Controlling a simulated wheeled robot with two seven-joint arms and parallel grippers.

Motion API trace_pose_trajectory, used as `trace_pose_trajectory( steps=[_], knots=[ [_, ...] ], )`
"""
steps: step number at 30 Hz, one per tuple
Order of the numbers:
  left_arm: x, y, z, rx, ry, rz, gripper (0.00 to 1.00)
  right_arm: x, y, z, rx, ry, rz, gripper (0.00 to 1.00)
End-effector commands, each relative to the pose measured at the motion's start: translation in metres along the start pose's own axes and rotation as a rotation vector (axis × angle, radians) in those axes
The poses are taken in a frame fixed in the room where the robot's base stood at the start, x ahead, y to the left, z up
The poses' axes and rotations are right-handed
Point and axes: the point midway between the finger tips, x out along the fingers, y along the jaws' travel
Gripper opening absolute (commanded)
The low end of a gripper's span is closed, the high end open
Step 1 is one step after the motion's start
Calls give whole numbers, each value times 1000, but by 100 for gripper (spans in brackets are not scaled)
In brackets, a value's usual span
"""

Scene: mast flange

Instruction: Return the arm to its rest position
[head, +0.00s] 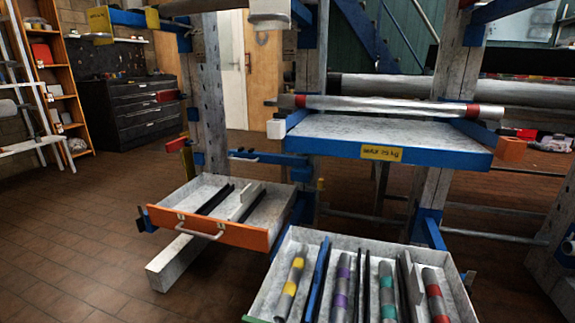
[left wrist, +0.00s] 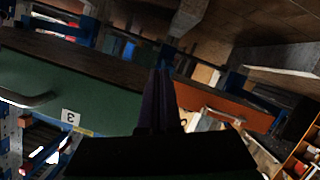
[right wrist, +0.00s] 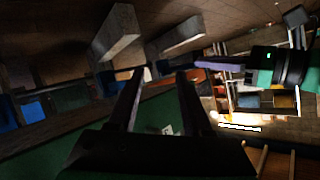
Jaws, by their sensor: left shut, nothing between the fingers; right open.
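Neither of my grippers shows in the head view. My left gripper (left wrist: 160,98) shows in the left wrist view, its dark fingers together with nothing between them. In that view a green drawer front (left wrist: 75,90) with a handle and a label "3" lies to the left, and an orange drawer front (left wrist: 238,112) lies to the right beyond the fingers. My right gripper (right wrist: 162,76) shows in the right wrist view with its two dark fingers apart and the gap empty. A green panel (right wrist: 90,140) lies behind and below those fingers. The views are dark, so distances are hard to tell.
In the head view an open grey drawer with an orange front (head: 205,227) stands at middle left. An open tray (head: 262,293) at the bottom holds several banded bars. A blue-edged shelf (head: 400,155) carries a long bar (head: 380,105) with red bands. Tiled floor (head: 85,240) is free at left.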

Motion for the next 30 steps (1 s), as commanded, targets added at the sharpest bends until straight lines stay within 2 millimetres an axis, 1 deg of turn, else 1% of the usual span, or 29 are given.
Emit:
trace_pose_trajectory(
  steps=[1, 3, 6, 8, 9, 14, 17, 20, 22, 23, 26, 27, 29, 30],
  knots=[
    [-13, 13, 11, 24, -39, 18, 0, 0, 0, -1, 0, -1, 0, 50],
    [-30, 31, 24, 59, -88, 43, 0, -1, 0, -1, -1, -2, 0, 50],
    [-56, 56, 39, 103, -154, 78, 0, -1, -1, -2, -1, -3, 0, 50],
    [-70, 70, 44, 127, -191, 94, 0, -2, -1, -3, -2, -7, 2, 50],
    [-72, 66, 36, 140, -209, 75, 0, -8, 0, -7, -12, -35, 17, 50],
    [-82, 48, 43, 177, -298, 20, 0, -19, 14, 3, -42, -130, 67, 50],
    [-91, 36, 47, 200, -360, -18, 0, -29, 25, 10, -61, -196, 102, 50],
    [-106, 23, 48, 223, -433, -61, 0, -44, 36, 16, -77, -272, 142, 50],
    [-121, 12, 48, 240, -494, -98, 0, -60, 46, 19, -90, -336, 175, 50],
    [-129, 7, 47, 247, -524, -115, 0, -68, 49, 20, -94, -367, 190, 50],
    [-164, -9, 41, 270, -642, -182, 0, -106, 63, 22, -108, -491, 249, 50],
    [-182, -16, 37, 277, -695, -210, 0, -124, 68, 22, -110, -546, 274, 50],
    [-212, -25, 32, 285, -778, -253, 0, -154, 74, 23, -112, -633, 310, 50],
    [-232, -29, 28, 287, -833, -279, 0, -176, 77, 24, -110, -690, 332, 50]
  ],
)
